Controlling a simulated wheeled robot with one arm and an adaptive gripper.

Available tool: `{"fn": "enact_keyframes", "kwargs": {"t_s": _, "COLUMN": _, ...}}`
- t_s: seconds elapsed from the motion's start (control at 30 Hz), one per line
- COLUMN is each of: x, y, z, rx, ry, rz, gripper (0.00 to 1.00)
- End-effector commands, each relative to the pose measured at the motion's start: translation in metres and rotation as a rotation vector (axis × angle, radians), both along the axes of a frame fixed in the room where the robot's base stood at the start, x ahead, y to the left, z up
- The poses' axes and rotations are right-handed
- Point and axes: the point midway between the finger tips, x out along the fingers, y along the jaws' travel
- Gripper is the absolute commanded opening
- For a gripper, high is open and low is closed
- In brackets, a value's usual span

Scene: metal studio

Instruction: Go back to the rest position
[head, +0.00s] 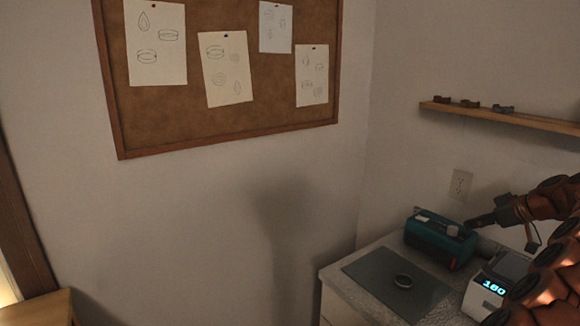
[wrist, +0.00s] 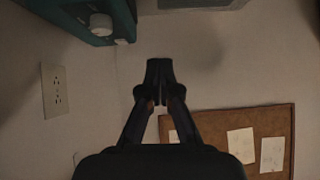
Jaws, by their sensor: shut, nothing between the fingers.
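My gripper (head: 480,221) is at the right of the head view, in front of the teal machine (head: 438,243) that stands at the back of the worktop. In the wrist view my gripper (wrist: 160,66) points up the picture with its fingertips together and nothing between them. The teal machine (wrist: 62,14) also shows at the top left of the wrist view. My arm comes in from the right edge of the head view and hides part of the worktop.
A white device (head: 487,287) reading 160 stands at right. A wall shelf (head: 500,115), an outlet (head: 461,184) and a corkboard (head: 160,108) are on the walls.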

Motion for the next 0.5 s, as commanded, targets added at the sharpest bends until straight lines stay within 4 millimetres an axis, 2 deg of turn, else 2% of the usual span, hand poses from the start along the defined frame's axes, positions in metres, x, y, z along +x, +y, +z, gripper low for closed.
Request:
{"fn": "enact_keyframes", "kwargs": {"t_s": 0.27, "x": 0.004, "y": 0.048, "z": 0.015, "rx": 0.061, "ry": 0.041, "rz": 0.033, "gripper": 0.0}}
{"fn": "enact_keyframes", "kwargs": {"t_s": 0.37, "x": 0.005, "y": 0.074, "z": 0.019, "rx": 0.087, "ry": 0.069, "rz": 0.052, "gripper": 0.0}}
{"fn": "enact_keyframes", "kwargs": {"t_s": 0.5, "x": 0.002, "y": 0.122, "z": 0.03, "rx": 0.122, "ry": 0.121, "rz": 0.084, "gripper": 0.0}}
